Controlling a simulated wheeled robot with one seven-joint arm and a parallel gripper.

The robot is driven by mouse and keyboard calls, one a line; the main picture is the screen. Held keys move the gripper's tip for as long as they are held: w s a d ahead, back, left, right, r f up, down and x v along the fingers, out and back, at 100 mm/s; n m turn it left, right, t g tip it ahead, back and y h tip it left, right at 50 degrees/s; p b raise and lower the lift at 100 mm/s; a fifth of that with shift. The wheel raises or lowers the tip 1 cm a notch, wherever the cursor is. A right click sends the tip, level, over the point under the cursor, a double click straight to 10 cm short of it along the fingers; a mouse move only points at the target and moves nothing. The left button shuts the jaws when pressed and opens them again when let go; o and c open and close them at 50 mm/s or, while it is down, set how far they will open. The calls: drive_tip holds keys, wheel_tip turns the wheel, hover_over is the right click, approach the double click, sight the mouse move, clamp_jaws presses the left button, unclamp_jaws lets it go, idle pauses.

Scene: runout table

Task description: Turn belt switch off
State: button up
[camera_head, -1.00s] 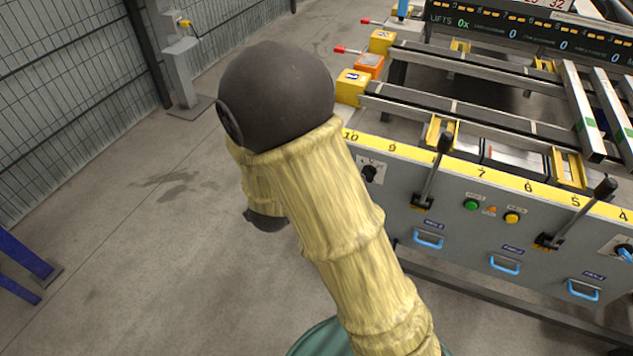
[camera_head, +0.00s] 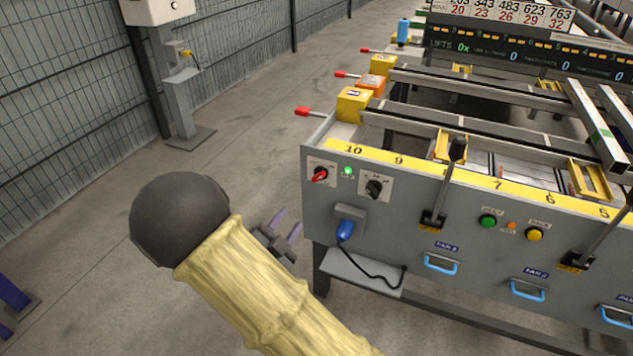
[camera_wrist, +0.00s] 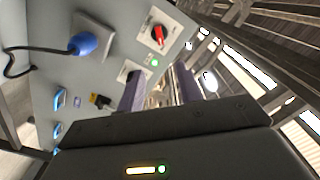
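The grey front panel of the runout table (camera_head: 420,215) carries a red rotary switch (camera_head: 320,174) at its left end. It also shows in the wrist view (camera_wrist: 158,35). A lit green lamp (camera_head: 348,171) sits beside it, and a black rotary switch (camera_head: 374,187) is just to the right. Their labels are too small to read, so I cannot tell which is the belt switch. My gripper (camera_head: 288,221) is left of and below the panel's left end, apart from it. Its two purple fingers are spread and empty, also in the wrist view (camera_wrist: 160,82).
A blue plug (camera_head: 345,230) with a black cable sticks out below the switches. Black levers (camera_head: 440,185), green (camera_head: 488,221) and yellow (camera_head: 534,234) buttons and blue handles (camera_head: 440,264) line the panel.

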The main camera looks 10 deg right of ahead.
sight(318, 178)
drive_tip(key=b+x, duration=0.2)
drive_tip(key=x, duration=1.5)
drive_tip(key=shift+f+b, duration=0.1)
drive_tip(key=shift+b, duration=0.25)
drive_tip(key=shift+c, duration=0.2)
clamp_jaws()
